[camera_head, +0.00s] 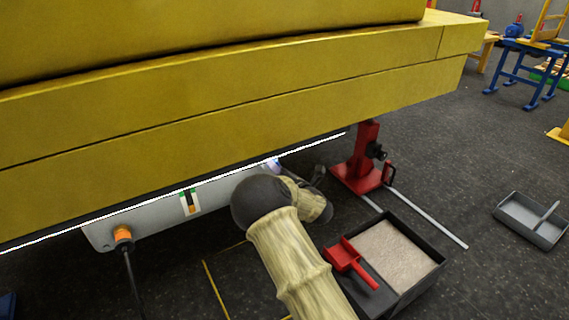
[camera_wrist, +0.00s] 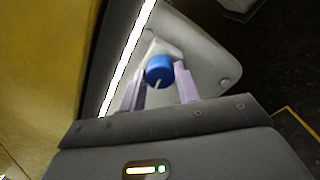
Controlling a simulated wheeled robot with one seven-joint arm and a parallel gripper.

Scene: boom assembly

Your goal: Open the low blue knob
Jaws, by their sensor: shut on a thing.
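The blue knob (camera_wrist: 159,70) is round with a pale mark on its face. It sits on a light grey housing (camera_wrist: 205,60) in the wrist view. My gripper (camera_wrist: 163,76) is shut on the knob, with one pale finger on each side of it. In the head view the grey housing (camera_head: 155,213) runs low under the yellow boom. My arm covers its right end there, and the knob cannot be made out clearly.
The yellow boom (camera_head: 230,95) hangs close above my arm. A red stand (camera_head: 360,165) is just right of my wrist. A dark tray (camera_head: 432,242) with a red scoop (camera_head: 347,257) lies right of my arm. An orange connector (camera_head: 123,234) with a cable is at the housing's left.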

